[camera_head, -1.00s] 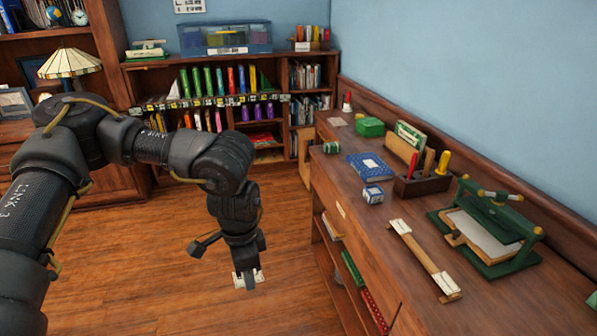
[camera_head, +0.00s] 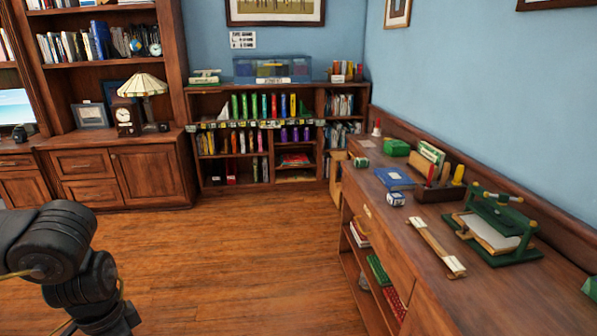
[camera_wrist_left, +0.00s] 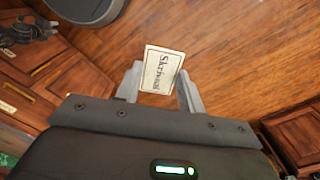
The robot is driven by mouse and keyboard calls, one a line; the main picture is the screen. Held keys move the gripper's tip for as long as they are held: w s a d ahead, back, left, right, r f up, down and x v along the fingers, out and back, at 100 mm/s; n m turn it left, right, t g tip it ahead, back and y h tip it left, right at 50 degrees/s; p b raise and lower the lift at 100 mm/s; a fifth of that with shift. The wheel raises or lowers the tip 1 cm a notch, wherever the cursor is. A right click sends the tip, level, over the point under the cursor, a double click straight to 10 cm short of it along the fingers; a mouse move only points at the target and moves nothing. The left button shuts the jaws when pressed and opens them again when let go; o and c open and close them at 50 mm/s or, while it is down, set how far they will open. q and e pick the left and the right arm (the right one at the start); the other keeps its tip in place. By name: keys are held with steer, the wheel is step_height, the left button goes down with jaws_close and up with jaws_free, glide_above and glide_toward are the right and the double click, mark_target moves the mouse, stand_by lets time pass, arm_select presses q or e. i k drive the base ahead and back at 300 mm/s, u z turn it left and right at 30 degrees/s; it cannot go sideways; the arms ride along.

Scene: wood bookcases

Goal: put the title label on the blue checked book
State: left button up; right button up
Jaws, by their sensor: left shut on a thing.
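My left gripper (camera_wrist_left: 160,82) is shut on a small cream title label (camera_wrist_left: 162,68) with dark lettering and a thin border, held between the fingertips. In the left wrist view the wood floor lies behind it. In the head view only part of my left arm shows at the lower left, and its gripper is out of frame. A blue book (camera_head: 393,179) lies flat on the long wooden counter at right, far from the label. Its pattern is too small to make out surely. My right gripper is not in view.
On the counter (camera_head: 385,225) are a blue-and-white cube (camera_head: 396,199), a wooden strip (camera_head: 436,246) with pale ends, a dark tool holder (camera_head: 438,191) and a green press (camera_head: 497,225). A bookcase (camera_head: 208,170) stands at the back. The floor (camera_head: 240,260) between is clear.

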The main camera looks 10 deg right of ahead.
mark_target(394, 175)
steer(key=u, duration=0.05)
steer(key=i, duration=1.25)
steer(key=z, duration=0.35)
steer(key=i, duration=1.45)
steer(key=z, duration=1.8)
steer(key=i, duration=0.85)
steer(key=z, duration=0.85)
